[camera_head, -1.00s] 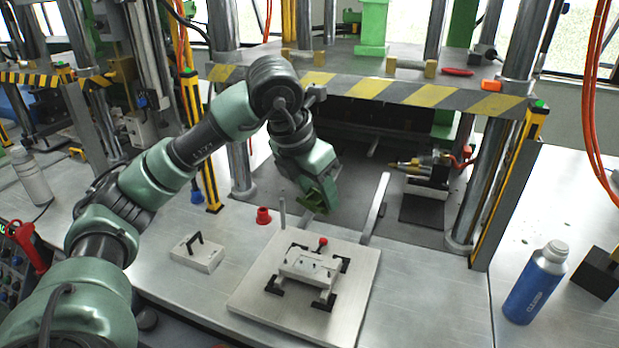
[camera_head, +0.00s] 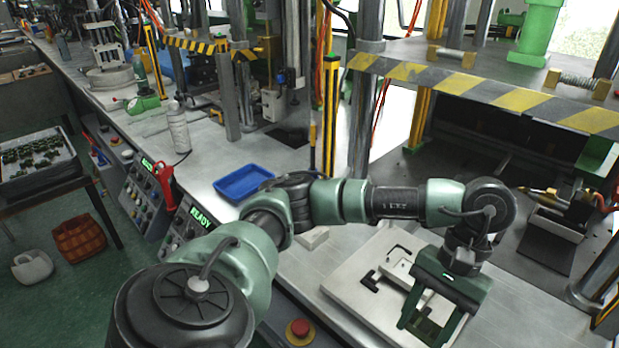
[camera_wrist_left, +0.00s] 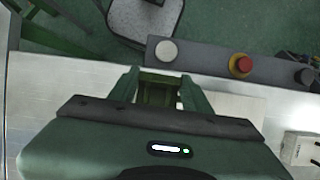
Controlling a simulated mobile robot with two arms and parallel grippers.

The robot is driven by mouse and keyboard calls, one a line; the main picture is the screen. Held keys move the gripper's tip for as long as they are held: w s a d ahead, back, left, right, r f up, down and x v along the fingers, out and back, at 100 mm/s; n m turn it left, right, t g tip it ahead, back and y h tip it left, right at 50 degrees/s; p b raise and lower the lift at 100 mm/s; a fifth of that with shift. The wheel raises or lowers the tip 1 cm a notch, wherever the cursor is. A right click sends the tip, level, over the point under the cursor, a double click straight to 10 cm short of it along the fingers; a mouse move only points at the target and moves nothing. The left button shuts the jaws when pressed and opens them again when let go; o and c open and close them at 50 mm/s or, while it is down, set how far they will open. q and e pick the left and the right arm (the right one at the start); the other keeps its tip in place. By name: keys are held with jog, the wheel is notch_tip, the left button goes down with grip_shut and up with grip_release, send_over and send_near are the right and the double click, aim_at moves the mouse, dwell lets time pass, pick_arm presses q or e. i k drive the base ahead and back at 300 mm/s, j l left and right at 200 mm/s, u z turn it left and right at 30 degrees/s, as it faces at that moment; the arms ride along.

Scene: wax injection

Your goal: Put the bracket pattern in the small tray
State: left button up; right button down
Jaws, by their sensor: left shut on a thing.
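My left gripper (camera_head: 425,331) hangs over the right side of the pale square plate (camera_head: 345,283), fingers pointing down. It is shut on a dark green piece, seemingly the bracket pattern (camera_head: 430,326), which shows only partly between the fingers. In the left wrist view the piece (camera_wrist_left: 158,93) sits between the two green fingers (camera_wrist_left: 160,84); its full shape is hidden. A small blue tray (camera_head: 232,195) lies on the bench left of the plate, behind my forearm, and looks empty. My right gripper is not in view.
Control boxes with lit displays (camera_head: 145,195) line the bench's front edge. A white bottle (camera_head: 178,128) stands behind the blue tray. A red button (camera_head: 299,329) is at the front edge. The striped press frame (camera_head: 480,90) rises at the right.

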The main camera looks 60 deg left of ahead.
aim_at(245, 184)
jog(key=j+u, duration=0.15)
jog(key=u, duration=0.2)
jog(key=j+u, duration=0.15)
jog(key=u, duration=0.2)
jog(key=i+j+u, duration=0.1)
jog(key=j, duration=0.3)
jog(key=i+j+u, duration=0.1)
jog(key=j, duration=0.3)
jog(key=i+j+u, duration=0.1)
jog(key=j, duration=0.3)
jog(key=i+j+u, duration=0.1)
jog(key=i+j, duration=0.15)
jog(key=j, duration=0.15)
jog(key=i+j+u, duration=0.1)
jog(key=j, duration=0.25)
jog(key=i, duration=0.05)
